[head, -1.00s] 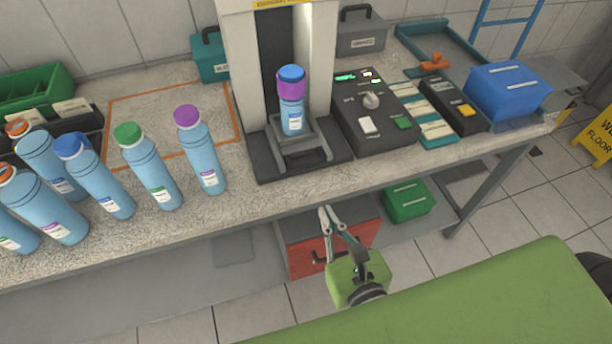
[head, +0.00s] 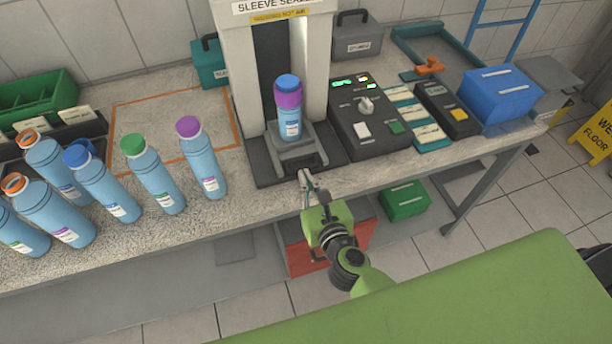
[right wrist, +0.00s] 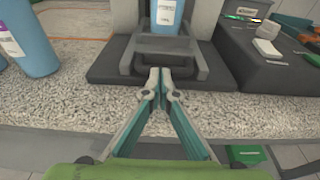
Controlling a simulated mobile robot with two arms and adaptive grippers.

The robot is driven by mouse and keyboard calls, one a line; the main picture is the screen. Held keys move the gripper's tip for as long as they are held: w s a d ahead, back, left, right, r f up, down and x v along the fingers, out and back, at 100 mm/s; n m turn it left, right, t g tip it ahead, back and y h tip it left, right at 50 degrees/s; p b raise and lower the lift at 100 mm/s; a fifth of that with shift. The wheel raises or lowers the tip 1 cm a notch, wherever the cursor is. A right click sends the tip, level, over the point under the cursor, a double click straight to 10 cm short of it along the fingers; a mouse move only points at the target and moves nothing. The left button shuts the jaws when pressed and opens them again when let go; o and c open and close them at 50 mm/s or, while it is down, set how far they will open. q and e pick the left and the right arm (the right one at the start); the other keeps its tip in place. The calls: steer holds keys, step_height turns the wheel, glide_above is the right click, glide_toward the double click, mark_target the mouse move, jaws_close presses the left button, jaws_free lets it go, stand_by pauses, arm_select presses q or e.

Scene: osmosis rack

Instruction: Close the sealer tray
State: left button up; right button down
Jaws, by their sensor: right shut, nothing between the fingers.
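The sleeve sealer (head: 222,85) stands on the bench with a dark opening in its column. Its tray (head: 297,150) is pulled out toward me on the dark base (head: 262,172), with a front handle (right wrist: 198,70). A blue bottle (head: 289,115) with a purple sleeve and blue cap stands upright on the tray. My right gripper (head: 305,177) is shut and empty at the bench's front edge, just in front of the handle. In the right wrist view the fingertips (right wrist: 160,72) are together at the handle's near side; I cannot tell whether they touch it. My left gripper is out of view.
Several blue bottles (head: 152,173) stand on the left of the bench. A control box (head: 370,135) with a knob and buttons sits right of the sealer. A red drawer unit (head: 297,262) and green box (head: 404,200) are below the bench.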

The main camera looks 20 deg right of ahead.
mark_target(294, 148)
steer(key=shift+w, duration=0.15)
steer(key=w+p, duration=0.2)
steer(key=w, duration=1)
steer(key=shift+w+a, duration=0.15)
steer(key=shift+a, duration=0.05)
steer(key=shift+r, duration=0.15)
